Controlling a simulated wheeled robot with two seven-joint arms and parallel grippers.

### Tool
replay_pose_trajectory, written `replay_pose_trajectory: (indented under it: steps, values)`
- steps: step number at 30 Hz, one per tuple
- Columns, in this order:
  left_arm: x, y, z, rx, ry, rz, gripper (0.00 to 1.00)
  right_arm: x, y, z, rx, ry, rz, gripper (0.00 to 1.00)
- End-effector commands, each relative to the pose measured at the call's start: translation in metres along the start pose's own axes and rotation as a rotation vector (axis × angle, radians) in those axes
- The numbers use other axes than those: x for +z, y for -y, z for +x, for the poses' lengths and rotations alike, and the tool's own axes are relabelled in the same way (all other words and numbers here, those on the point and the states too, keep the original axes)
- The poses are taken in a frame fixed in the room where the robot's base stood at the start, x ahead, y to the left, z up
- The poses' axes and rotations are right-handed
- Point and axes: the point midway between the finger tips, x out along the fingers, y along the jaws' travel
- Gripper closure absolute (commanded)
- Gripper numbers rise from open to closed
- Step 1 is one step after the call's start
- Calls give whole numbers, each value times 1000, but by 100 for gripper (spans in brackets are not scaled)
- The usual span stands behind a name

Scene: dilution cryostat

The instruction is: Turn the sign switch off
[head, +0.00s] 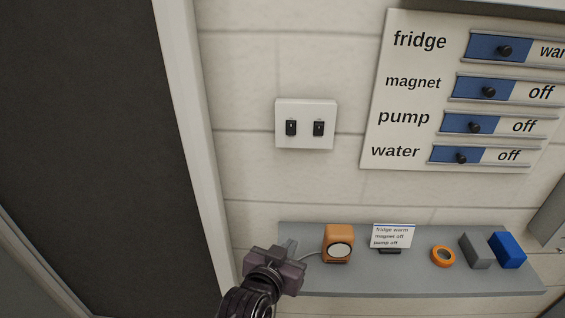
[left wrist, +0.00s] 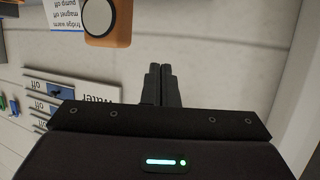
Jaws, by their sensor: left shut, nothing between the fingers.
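A white switch plate (head: 305,138) with two small black rocker switches is on the white block wall. The left rocker (head: 291,128) and the right rocker (head: 318,129) stand side by side, and I see no label telling which is the sign switch. My left gripper (head: 292,275) is below the plate, near the left end of the grey shelf, apart from the switches. Its fingers are shut and empty in the left wrist view (left wrist: 162,86). The plate is not seen in the left wrist view. My right gripper is not in view.
The grey shelf (head: 410,284) holds an orange device (head: 338,244), a small card (head: 393,236), an orange ring (head: 443,256), a grey block (head: 475,251) and a blue block (head: 508,250). A slider board (head: 400,62) hangs upper right. A dark door panel (head: 95,130) is left.

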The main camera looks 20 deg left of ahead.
Motion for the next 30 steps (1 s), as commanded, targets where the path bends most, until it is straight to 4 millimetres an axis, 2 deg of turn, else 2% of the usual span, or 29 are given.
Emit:
replay_pose_trajectory:
  steps: [1,6,12,18,30]
  values:
    - [-17,-2,2,-22,-86,-5,100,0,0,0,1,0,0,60]
    - [-72,-1,-5,-135,-389,-3,100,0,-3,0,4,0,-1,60]
    - [-114,1,-30,-270,-658,15,100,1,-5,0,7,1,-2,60]
    - [-131,2,-48,-345,-784,30,100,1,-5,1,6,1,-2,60]
    - [-134,3,-51,-356,-801,33,100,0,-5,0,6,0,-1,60]
